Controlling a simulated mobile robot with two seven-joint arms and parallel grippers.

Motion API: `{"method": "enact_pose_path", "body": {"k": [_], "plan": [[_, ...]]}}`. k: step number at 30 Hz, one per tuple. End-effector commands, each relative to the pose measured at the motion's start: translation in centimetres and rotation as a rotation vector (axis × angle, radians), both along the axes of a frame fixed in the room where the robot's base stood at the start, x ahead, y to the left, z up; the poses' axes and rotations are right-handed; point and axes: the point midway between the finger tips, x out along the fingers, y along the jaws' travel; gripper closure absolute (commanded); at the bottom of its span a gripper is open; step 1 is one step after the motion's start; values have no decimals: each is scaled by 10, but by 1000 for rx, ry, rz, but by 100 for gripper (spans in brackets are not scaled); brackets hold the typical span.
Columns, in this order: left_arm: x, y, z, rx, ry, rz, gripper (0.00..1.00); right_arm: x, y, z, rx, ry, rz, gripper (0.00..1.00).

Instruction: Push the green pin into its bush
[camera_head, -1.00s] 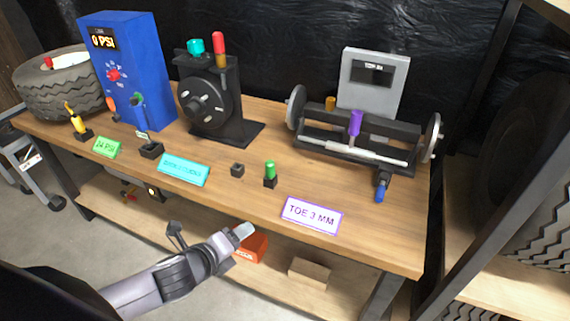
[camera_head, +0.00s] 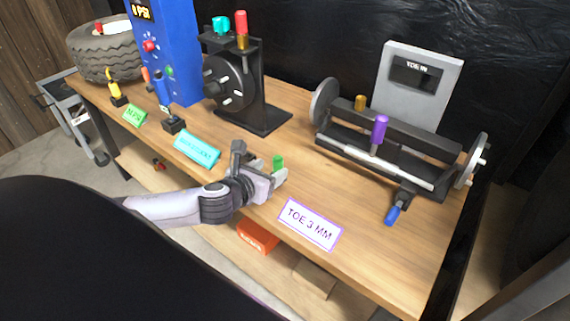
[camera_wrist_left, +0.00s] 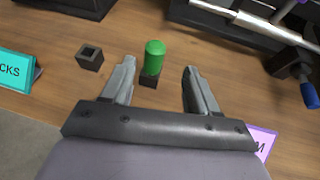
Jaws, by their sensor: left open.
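The green pin (camera_head: 278,161) stands upright at the front of the workbench (camera_head: 360,215). In the left wrist view the green pin (camera_wrist_left: 154,57) rises from a small black block (camera_wrist_left: 149,81), which may be a holder. My left gripper (camera_head: 275,179) is open, with its fingers on either side of the pin and apart from it. In the left wrist view a black block with a square hole (camera_wrist_left: 90,57) sits to the left of the pin. I cannot tell which part is the green pin's bush. My right gripper is not in view.
A purple-topped pin (camera_head: 379,131) and a blue-handled part (camera_head: 393,214) belong to the axle rig at the right. A black hub stand (camera_head: 240,85) with a red-topped pin is behind. The TOE 3 MM sign (camera_head: 310,223) and a teal sign (camera_head: 197,150) flank my gripper.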

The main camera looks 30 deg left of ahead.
Motion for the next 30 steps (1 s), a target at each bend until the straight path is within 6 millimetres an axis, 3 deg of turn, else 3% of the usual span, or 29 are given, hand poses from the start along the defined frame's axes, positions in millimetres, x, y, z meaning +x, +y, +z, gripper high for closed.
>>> {"method": "enact_pose_path", "body": {"k": [19, 30], "plan": [[57, 12, -23, -5, -1, 1, 41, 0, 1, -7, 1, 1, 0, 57], [62, 12, -25, -5, 1, 0, 44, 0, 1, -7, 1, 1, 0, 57]]}}
